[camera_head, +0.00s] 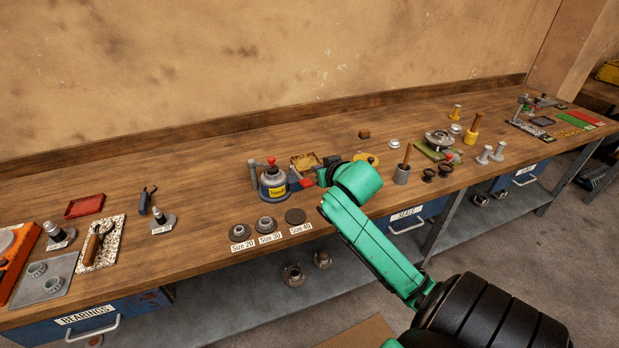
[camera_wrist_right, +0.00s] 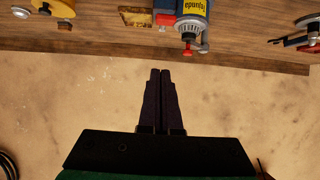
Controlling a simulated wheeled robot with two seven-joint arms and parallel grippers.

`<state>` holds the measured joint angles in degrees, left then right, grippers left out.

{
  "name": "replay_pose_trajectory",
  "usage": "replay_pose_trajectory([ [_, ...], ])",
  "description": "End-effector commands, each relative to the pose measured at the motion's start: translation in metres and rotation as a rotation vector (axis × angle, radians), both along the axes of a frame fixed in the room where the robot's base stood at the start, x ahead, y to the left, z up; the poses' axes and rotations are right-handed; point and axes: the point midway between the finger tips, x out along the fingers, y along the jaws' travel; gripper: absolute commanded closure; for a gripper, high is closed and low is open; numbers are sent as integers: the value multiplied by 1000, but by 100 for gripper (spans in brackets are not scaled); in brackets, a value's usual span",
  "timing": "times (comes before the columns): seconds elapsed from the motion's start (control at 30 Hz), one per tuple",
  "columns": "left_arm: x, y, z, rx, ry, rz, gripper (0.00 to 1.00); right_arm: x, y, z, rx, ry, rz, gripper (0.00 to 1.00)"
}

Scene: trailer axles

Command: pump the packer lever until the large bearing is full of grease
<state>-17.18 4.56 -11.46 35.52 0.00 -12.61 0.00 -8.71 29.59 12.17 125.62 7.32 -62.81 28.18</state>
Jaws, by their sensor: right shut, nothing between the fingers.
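The grease packer (camera_head: 273,184) is a grey and blue pot with a yellow label, upright on the bench, with a red knob (camera_head: 271,160) on top. It also shows upside down at the top of the right wrist view (camera_wrist_right: 193,10), with its red knob (camera_wrist_right: 188,37). My right gripper (camera_wrist_right: 160,73) is shut and empty, apart from the packer. In the head view my right gripper (camera_head: 322,178) is mostly hidden by its own green wrist, right of the packer. I cannot tell whether a bearing sits in the packer. My left gripper is out of view.
Size-labelled parts (camera_head: 267,224) lie in front of the packer. A red and blue item (camera_head: 306,183) and a yellow tray (camera_head: 305,162) stand close to its right. A red tray (camera_head: 85,206) lies left. The bench between is largely clear.

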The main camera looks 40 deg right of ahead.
Motion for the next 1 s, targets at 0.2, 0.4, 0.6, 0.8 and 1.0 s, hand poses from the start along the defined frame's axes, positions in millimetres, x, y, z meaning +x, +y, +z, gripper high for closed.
replay_pose_trajectory([
  [0.2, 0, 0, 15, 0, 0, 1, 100, 38, -14, -19, 1, 1, -1, 100],
  [0.4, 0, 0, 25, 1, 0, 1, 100, 73, -25, -41, 1, 2, 0, 100],
  [0.6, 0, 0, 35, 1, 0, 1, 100, 62, -21, -73, 1, 3, 1, 100],
  [0.8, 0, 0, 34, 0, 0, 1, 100, 61, -20, -80, 0, -1, 2, 100],
  [1.0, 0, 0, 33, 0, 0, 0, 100, 61, -20, -81, -1, -1, 1, 100],
])
